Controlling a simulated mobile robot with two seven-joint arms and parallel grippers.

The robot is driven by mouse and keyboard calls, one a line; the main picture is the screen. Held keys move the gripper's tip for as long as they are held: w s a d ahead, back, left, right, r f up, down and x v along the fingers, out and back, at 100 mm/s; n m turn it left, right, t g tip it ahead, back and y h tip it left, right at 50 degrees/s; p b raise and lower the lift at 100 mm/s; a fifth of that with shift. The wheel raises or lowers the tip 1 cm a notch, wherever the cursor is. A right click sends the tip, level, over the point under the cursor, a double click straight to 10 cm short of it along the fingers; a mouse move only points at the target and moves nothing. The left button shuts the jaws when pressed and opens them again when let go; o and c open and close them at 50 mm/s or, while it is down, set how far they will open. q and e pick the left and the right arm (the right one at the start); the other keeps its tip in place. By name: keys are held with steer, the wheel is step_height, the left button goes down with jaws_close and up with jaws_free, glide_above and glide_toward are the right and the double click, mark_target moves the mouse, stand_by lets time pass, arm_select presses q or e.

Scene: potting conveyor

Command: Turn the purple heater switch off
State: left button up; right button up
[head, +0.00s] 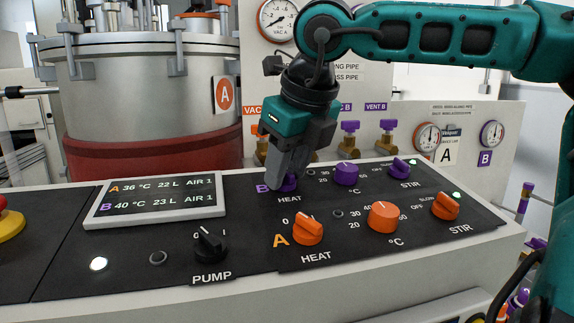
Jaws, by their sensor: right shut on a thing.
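The purple heater switch (289,184) is the knob in the B row of the black control panel, above the white HEAT label. My right gripper (280,182) reaches down from above and is shut on this switch. The fingers hide much of the knob and its position marks, so I cannot tell which way it points. My left gripper is not in view.
A purple temperature knob (346,174) and a purple stir knob (399,168) stand to the right. Orange heat (308,230), temperature (383,216) and stir (446,206) knobs stand in front. A display (157,200), a black pump knob (210,245) and a metal vessel (150,90) are left.

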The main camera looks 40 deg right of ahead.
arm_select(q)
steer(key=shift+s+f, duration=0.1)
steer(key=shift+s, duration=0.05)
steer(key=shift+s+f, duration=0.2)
arm_select(e)
steer(key=o, duration=1)
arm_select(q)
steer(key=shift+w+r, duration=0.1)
arm_select(e)
steer(key=shift+o, duration=0.2)
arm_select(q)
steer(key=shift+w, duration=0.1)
arm_select(e)
steer(key=shift+s+r, duration=0.1)
steer(key=shift+r, duration=0.2)
arm_select(q)
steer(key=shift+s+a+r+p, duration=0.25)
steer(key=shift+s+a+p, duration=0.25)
steer(key=shift+p, duration=0.55)
arm_select(e)
steer(key=v, duration=1.2)
